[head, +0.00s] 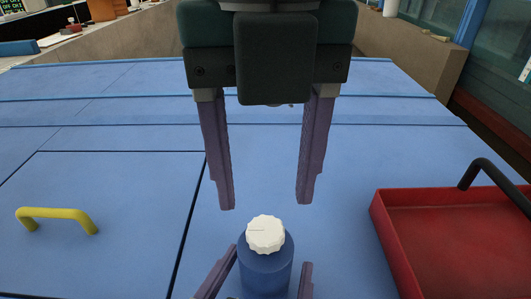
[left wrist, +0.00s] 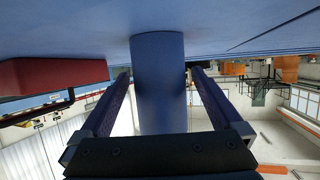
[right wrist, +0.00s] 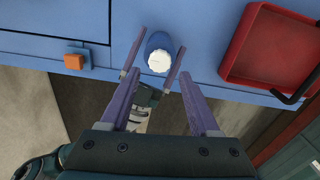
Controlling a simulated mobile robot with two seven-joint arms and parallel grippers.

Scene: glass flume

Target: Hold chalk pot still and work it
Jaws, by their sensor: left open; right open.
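The chalk pot (head: 266,270) is a blue cylinder with a white ridged cap (head: 265,234). It stands upright on the blue surface near its front edge. My left gripper (head: 256,284) is open, with one finger on each side of the pot; in the left wrist view the pot (left wrist: 158,80) stands between the fingers, with gaps showing. My right gripper (head: 265,205) is open above and beyond the cap, with nothing between its fingers. In the right wrist view the cap (right wrist: 159,61) and pot show ahead of the right fingers. The pot's base is hidden in the head view.
A red tray (head: 445,245) with a black handle (head: 492,170) lies to the right. A yellow handle (head: 57,215) is on the left panel. An orange block (right wrist: 74,61) shows at the front edge in the right wrist view. The blue surface beyond is clear.

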